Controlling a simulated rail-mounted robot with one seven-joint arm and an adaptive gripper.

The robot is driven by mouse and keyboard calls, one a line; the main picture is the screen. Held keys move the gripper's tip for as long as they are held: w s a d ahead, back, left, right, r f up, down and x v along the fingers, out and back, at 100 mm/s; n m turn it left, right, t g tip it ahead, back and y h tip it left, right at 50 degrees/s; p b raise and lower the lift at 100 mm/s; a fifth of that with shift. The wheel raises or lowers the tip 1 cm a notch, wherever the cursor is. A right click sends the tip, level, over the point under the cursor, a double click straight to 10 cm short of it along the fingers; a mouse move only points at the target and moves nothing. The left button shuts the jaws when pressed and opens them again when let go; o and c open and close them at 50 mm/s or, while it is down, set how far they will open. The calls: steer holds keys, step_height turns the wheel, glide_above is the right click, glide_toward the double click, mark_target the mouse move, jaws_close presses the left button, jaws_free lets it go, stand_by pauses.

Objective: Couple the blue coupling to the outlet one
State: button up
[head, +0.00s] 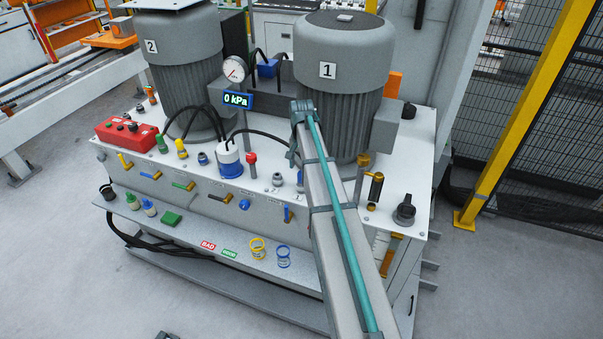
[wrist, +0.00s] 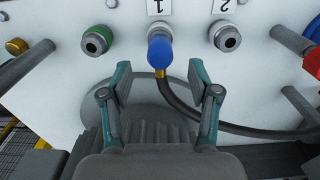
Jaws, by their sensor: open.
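In the wrist view the blue coupling (wrist: 160,54) stands at the port labelled 1, with a brass end and a black hose (wrist: 200,118) running off to the right. A grey metal collar (wrist: 160,27) shows just behind it; I cannot tell whether the two are locked together. My gripper (wrist: 158,76) is open, its two fingers spread on either side of the coupling's brass end, with no finger touching it. A bare port labelled 2 (wrist: 225,36) is to the right.
A green-ringed port (wrist: 97,40) is at left in the wrist view. In the head view, a gauge (head: 234,69) stands above a 0 kPa display (head: 237,100). Motors 2 (head: 180,50) and 1 (head: 343,60) rise behind. A lower shelf (head: 190,231) holds loose fittings and rings.

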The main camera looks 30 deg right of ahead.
step_height(320, 180, up, 7)
stand_by(0.3)
steer(key=shift+f, duration=0.1)
steer(key=s+a+f+n, duration=1)
steer(key=s+a+f, duration=1.2)
steer(key=s+f, duration=0.3)
steer(key=s+f+g+b, duration=0.1)
steer(key=s+f+g, duration=0.2)
steer(key=s+f, duration=0.7)
steer(key=s+f+g+b, duration=0.1)
steer(key=s+f+g, duration=0.2)
steer(key=s+f, duration=0.7)
steer(key=s, duration=0.7)
steer(key=shift+s+d+m+g+b, duration=0.3)
steer(key=shift+s+g, duration=0.1)
steer(key=shift+f, duration=0.1)
